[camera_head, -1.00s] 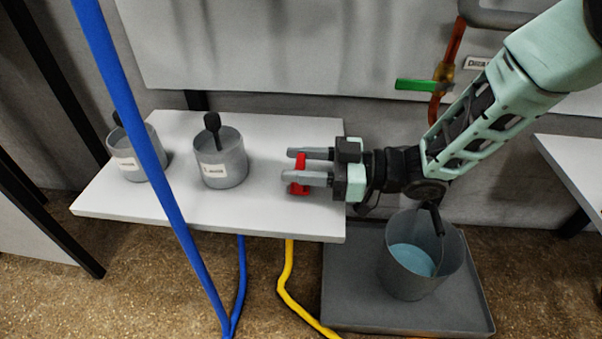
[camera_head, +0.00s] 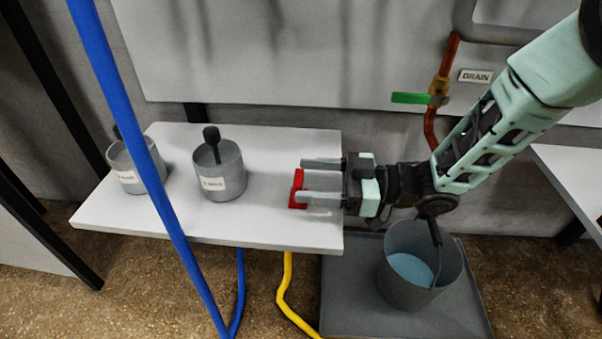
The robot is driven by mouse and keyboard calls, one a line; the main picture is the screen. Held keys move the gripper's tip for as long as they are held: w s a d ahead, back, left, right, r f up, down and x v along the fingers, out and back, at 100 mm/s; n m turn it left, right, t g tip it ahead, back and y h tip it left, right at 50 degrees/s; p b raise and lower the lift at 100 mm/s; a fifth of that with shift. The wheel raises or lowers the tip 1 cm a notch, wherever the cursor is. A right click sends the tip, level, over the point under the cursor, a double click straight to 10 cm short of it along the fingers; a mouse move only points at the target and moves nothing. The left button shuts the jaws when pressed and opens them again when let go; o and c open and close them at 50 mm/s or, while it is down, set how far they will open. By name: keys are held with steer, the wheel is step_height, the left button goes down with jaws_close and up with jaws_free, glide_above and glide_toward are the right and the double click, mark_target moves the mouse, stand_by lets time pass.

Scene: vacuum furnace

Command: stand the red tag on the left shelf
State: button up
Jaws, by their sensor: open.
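The red tag (camera_head: 297,190) stands on the white left shelf (camera_head: 250,228), near its right end. My gripper (camera_head: 303,180) comes in from the right, low over the shelf. Its two grey fingers are spread apart, with their tips around or just beside the tag. A finger hides part of the tag, and I cannot tell whether either finger touches it.
Two grey labelled pots (camera_head: 219,171) (camera_head: 128,168) with black handles stand on the shelf's left half. A blue hose (camera_head: 121,95) crosses in front. A bucket of water (camera_head: 408,268) stands in a grey tray (camera_head: 345,300) below right. A green valve handle (camera_head: 410,98) is behind.

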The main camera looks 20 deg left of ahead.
steer(key=p+v, duration=0.3)
steer(key=v, duration=0.6)
steer(key=shift+d, duration=0.2)
steer(key=w+a+r+m+t+h, duration=0.2)
steer(key=w+r+m+t+h, duration=0.15)
steer(key=t, duration=0.25)
steer(key=d+r+m+t+h, duration=0.2)
steer(key=d+m+t+h, duration=0.2)
steer(key=d+h, duration=0.15)
steer(key=s+d+m+g+h, duration=0.2)
steer(key=s+d, duration=0.2)
steer(key=s, duration=0.3)
steer(key=s+d+r+m+g+h, duration=0.1)
steer(key=s+d+h, duration=0.2)
steer(key=s, duration=0.4)
steer(key=s+d+r+m+g+h, duration=0.1)
steer(key=s+d+m+g+h, duration=0.1)
steer(key=s+d, duration=0.4)
steer(key=shift+s+r+m+g+h, duration=0.2)
steer(key=shift+s+m+g+h, duration=0.15)
steer(key=shift+s, duration=0.7)
steer(key=shift+d, duration=0.1)
step_height(320, 180, up, 45)
steer(key=p, duration=4.4)
steer(key=shift+p, duration=0.4)
